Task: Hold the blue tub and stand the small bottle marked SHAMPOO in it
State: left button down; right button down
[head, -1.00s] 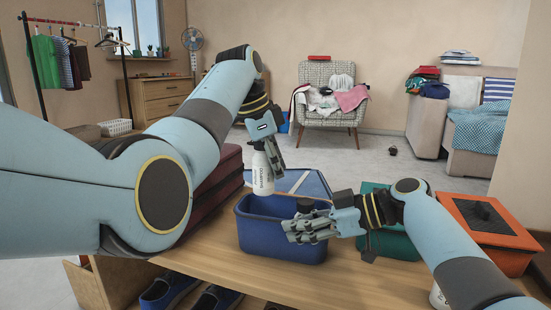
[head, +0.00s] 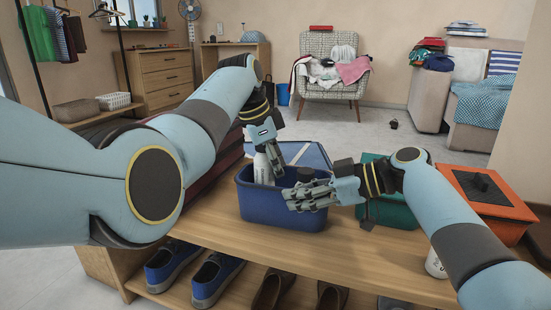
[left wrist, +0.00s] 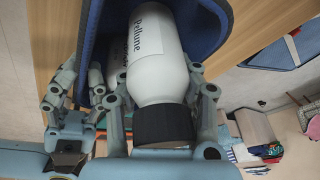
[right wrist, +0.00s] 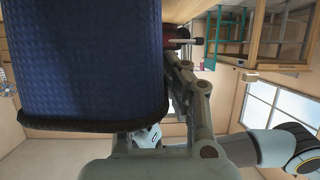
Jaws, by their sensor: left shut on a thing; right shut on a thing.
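The blue tub (head: 275,216) stands on the wooden bench. My right gripper (head: 308,195) is shut on its front wall near the right end; the tub fills the left of the right wrist view (right wrist: 85,60). My left gripper (head: 270,150) is shut on a white bottle (head: 263,172) with a dark cap, upright, its lower part hidden inside the tub.
Another white bottle (head: 435,265) stands behind my right forearm. A green box (head: 395,212) and an orange box with a dark lid (head: 490,205) are at the right. A dark red case is at the left. Shoes (head: 215,278) lie on the shelf below.

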pick_arm(q)
jog(key=shift+s+a+f, duration=0.1)
jog(key=shift+s+f, duration=0.05)
jog(key=shift+f, duration=1.3)
jog(key=shift+s+f, duration=0.1)
jog(key=shift+f, duration=1.35)
jog(key=c, duration=1)
grip_release()
jog(key=o, duration=0.6)
jog(key=shift+a, duration=0.1)
pick_arm(e)
jog(key=shift+s, duration=0.1)
pick_arm(q)
jog(key=shift+w+r, duration=0.1)
jog(key=shift+w, duration=0.05)
pick_arm(e)
jog(key=shift+f, duration=0.1)
pick_arm(q)
jog(key=shift+w+a+r, duration=0.1)
jog(key=shift+r, duration=0.15)
pick_arm(e)
jog(key=shift+s+f, duration=0.1)
pick_arm(q)
jog(key=shift+w+r, duration=0.15)
jog(key=shift+r, duration=0.6)
notch_tip(320, 180, up, 7)
jog(key=shift+s+d+r, duration=0.2)
jog(key=shift+s+d, duration=0.05)
jog(key=shift+d, duration=0.05)
